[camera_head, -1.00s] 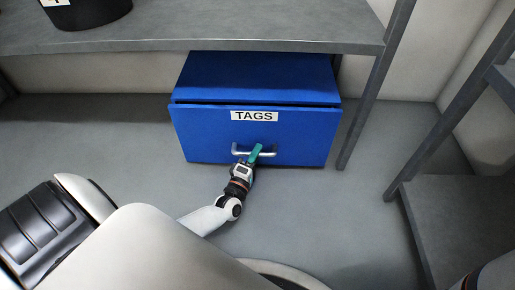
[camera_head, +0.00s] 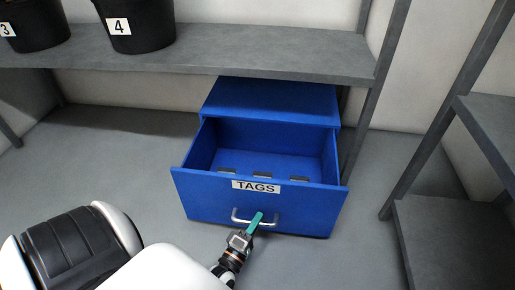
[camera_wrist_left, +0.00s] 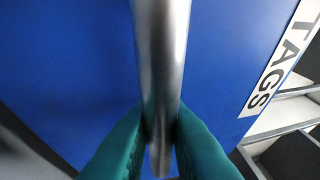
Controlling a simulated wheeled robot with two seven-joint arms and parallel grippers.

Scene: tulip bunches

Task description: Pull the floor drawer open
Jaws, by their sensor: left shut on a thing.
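The blue floor drawer (camera_head: 215,195) stands pulled well out of its blue cabinet (camera_head: 270,100) under the grey shelf. Its front bears a white "TAGS" label (camera_head: 256,187), which also shows in the left wrist view (camera_wrist_left: 283,58). A silver bar handle (camera_head: 238,220) is fixed to the front below the label. My left gripper (camera_head: 255,223) is shut on the handle. In the left wrist view, its green fingers (camera_wrist_left: 160,140) press on both sides of the metal bar (camera_wrist_left: 160,50). My right gripper is in neither view.
Several small dark flat pieces (camera_head: 262,176) lie inside the drawer. Black buckets labelled 3 (camera_head: 35,32) and 4 (camera_head: 140,35) stand on the grey shelf (camera_head: 220,60) above. A grey rack (camera_head: 455,235) stands at the right. Floor to the left of the drawer is clear.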

